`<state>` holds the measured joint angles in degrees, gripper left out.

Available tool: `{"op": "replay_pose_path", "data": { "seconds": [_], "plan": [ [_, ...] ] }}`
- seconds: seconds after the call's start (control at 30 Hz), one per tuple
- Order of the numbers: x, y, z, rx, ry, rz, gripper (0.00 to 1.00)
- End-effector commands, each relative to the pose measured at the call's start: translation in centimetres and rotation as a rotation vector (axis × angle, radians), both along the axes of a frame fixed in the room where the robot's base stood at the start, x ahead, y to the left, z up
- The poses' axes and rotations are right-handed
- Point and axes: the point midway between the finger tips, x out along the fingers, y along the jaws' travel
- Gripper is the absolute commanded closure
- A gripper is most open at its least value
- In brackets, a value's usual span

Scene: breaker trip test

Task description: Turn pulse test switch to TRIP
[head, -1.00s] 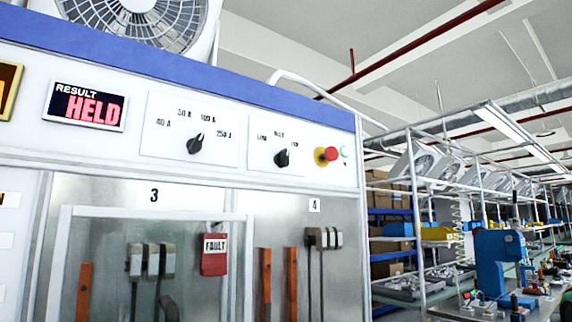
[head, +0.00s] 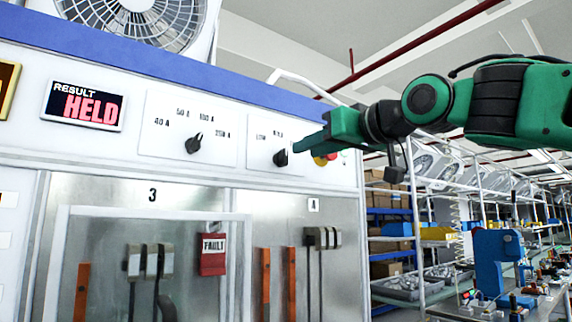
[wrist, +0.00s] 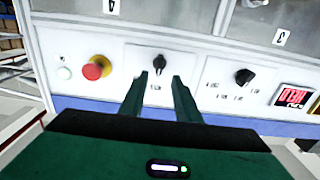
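The pulse test switch (head: 281,158) is a black rotary knob on a white plate, right of the larger dial. Its pointer stands roughly upright, near the middle label; the labels are small and hard to read. My gripper (head: 298,147) is in front of the panel, just right of the knob in the head view, and hides the plate's right label. In the wrist view, which looks upside down, the knob (wrist: 159,63) shows between and beyond the two fingertips of my gripper (wrist: 160,82). The fingers are apart and empty; I see no contact with the knob.
A red button on a yellow base (head: 323,160) is partly hidden behind my gripper; it shows fully in the wrist view (wrist: 96,67). The current dial (head: 194,143) is left of the switch. The result display (head: 84,105) reads HELD. A red FAULT tag (head: 213,254) hangs below.

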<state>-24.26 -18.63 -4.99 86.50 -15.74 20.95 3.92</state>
Motion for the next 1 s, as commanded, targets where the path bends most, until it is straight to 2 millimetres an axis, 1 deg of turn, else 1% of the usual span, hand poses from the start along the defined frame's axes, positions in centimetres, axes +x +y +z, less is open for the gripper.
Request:
{"op": "replay_pose_path", "data": {
  "seconds": [0.03,0.3,0.5,0.67,0.93,0.97,1.0],
  "plan": [
    [0.8,0.5,-0.2,-0.001,0.004,0.000,0.70],
    [4.8,3.2,-0.2,-0.002,0.003,0.000,0.70],
    [6.7,4.4,-0.1,-0.002,0.002,-0.001,0.70],
    [7.4,4.9,-0.2,-0.002,0.002,-0.001,0.70],
    [7.4,4.9,-0.1,-0.002,0.002,-0.002,0.70],
    [7.4,4.9,-0.1,-0.002,0.002,-0.002,0.73],
    [7.4,4.9,-0.1,-0.002,0.002,-0.002,0.82]
  ]
}}
